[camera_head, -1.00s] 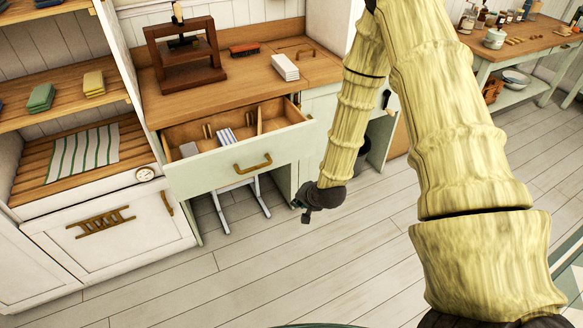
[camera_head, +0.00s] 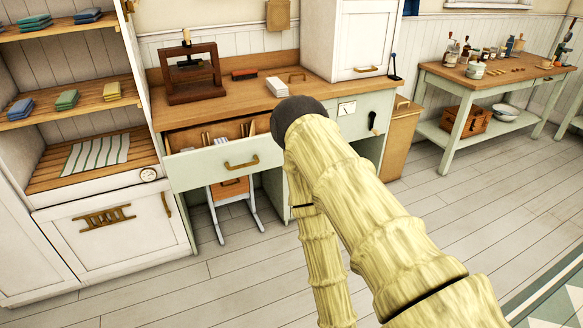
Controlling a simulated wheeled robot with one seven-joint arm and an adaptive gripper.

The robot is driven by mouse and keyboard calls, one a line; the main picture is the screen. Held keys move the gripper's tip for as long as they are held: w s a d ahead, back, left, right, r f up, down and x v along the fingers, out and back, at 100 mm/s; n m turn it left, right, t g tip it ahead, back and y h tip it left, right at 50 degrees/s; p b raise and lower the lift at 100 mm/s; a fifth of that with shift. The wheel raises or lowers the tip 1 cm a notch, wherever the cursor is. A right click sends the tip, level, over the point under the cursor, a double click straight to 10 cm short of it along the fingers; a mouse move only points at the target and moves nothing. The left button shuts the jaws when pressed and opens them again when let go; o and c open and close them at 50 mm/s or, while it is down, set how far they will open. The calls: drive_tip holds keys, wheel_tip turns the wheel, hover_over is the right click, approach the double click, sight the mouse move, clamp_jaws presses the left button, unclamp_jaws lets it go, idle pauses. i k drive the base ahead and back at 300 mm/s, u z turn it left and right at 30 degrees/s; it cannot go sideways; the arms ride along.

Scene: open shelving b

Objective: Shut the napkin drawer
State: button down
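The napkin drawer (camera_head: 195,164) is part-way out of the pale green desk. It has a pale green front with a brass handle (camera_head: 242,162). Its wooden inside shows above the front, with upright dividers and pale contents that are too small to tell clearly. My arm rises from the lower right to a dark joint in front of the drawer's right end, hiding that part. A second arm length runs down from there to the bottom edge. My gripper is not in view, so its opening and position are hidden.
A wooden press (camera_head: 190,75), a white stack (camera_head: 277,87) and a red-brown item (camera_head: 244,74) stand on the desktop (camera_head: 222,104). A stool (camera_head: 230,188) is under the drawer. Shelving (camera_head: 50,188) adjoins at left; a side table (camera_head: 500,78) stands at right. Floor in front is clear.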

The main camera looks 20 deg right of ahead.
sight(210, 163)
drive_tip(key=k, duration=0.7)
drive_tip(key=u, duration=0.65)
drive_tip(key=i, duration=1)
drive_tip(key=z, duration=0.3)
drive_tip(key=i, duration=1.05)
drive_tip(key=z, duration=0.95)
